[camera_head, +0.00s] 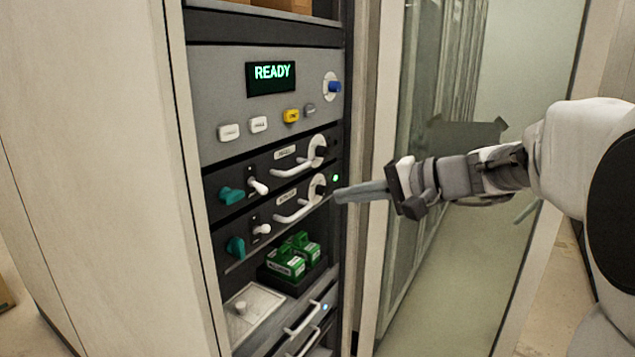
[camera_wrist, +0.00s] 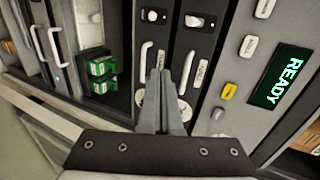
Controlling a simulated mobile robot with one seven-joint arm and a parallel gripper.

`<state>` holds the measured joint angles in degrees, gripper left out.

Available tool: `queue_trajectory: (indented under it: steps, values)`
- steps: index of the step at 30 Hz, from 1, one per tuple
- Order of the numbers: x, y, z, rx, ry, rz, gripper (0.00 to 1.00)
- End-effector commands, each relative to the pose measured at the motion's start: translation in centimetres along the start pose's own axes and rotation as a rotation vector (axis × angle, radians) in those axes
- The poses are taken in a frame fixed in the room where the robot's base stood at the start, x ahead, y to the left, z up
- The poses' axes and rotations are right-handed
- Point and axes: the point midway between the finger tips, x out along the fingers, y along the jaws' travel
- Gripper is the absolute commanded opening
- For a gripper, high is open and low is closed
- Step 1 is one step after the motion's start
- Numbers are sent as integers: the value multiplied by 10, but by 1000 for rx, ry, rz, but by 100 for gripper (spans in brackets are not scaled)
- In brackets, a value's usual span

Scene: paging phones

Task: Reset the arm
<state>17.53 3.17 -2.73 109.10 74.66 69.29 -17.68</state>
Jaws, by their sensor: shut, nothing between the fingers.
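My gripper (camera_head: 338,196) is shut and empty, and points left at the equipment rack. In the head view its tips are close to the right side of the rack, near the lower drawer unit's white handle (camera_head: 300,207). I cannot tell whether they touch anything. In the wrist view the shut fingers (camera_wrist: 160,78) lie over the two drawer units with white handles. My arm (camera_head: 490,172) stretches in from the right in the head view.
The rack's grey panel (camera_head: 215,85) has a display (camera_head: 271,78) reading READY, several buttons and a blue knob (camera_head: 335,87). Green blocks (camera_head: 293,256) sit on a black tray below the drawer units. A glass door (camera_head: 500,200) stands behind my arm. Open floor lies at lower right.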

Motion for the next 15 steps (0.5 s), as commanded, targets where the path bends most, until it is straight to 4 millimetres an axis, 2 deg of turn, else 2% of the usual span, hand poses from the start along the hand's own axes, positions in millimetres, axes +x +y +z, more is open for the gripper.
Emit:
queue_trajectory:
  steps: [1, 5, 9, 15]
  values:
    - [0, 3, 18, -26, -16, 45, 0]
    - [-6, 27, 70, -113, -51, 220, 0]
    - [-24, 62, 119, -233, -68, 420, 0]
    - [-61, 114, 166, -438, -50, 682, 0]
